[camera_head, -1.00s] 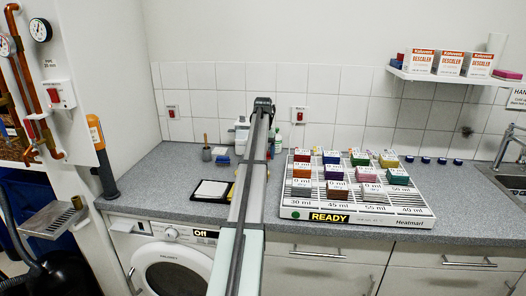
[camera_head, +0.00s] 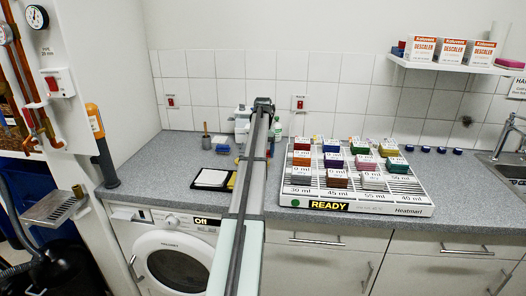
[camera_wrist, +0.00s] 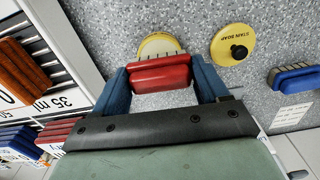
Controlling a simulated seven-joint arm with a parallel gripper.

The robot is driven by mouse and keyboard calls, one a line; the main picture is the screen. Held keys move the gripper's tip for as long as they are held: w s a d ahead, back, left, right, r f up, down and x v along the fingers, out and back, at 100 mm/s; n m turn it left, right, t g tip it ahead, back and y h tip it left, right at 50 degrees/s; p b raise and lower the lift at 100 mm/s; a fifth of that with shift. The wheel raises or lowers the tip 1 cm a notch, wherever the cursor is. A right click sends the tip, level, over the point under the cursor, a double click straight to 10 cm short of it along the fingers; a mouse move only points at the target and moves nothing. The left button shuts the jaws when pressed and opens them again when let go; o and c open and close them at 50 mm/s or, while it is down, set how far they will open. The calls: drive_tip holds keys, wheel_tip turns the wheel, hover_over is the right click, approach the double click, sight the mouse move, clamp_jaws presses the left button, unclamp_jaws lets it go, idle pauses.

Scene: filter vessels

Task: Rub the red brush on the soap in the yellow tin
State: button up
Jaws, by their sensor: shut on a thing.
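In the wrist view my gripper (camera_wrist: 162,80) is shut on the red brush (camera_wrist: 160,73), with a blue finger at each end of it. The yellow tin (camera_wrist: 146,41) lies directly beyond the brush, open, with pale soap (camera_wrist: 160,46) inside. The brush covers the tin's near part; I cannot tell whether it touches the soap. The tin's round yellow lid (camera_wrist: 228,35), marked "STAIN SOAP" with a black knob, lies on the counter to the right. In the head view my arm hides the gripper and brush.
A blue brush (camera_wrist: 292,75) lies right of the lid. The white rack (camera_head: 420,208) of coloured blocks, showing "READY", stands right of my arm. A black-framed white pad (camera_head: 211,177) lies to its left. Grey counter (camera_head: 150,170) at the left is clear.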

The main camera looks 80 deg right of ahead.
drive_tip(key=shift+f, duration=0.55)
idle(1.9)
drive_tip(key=shift+r, duration=3.55)
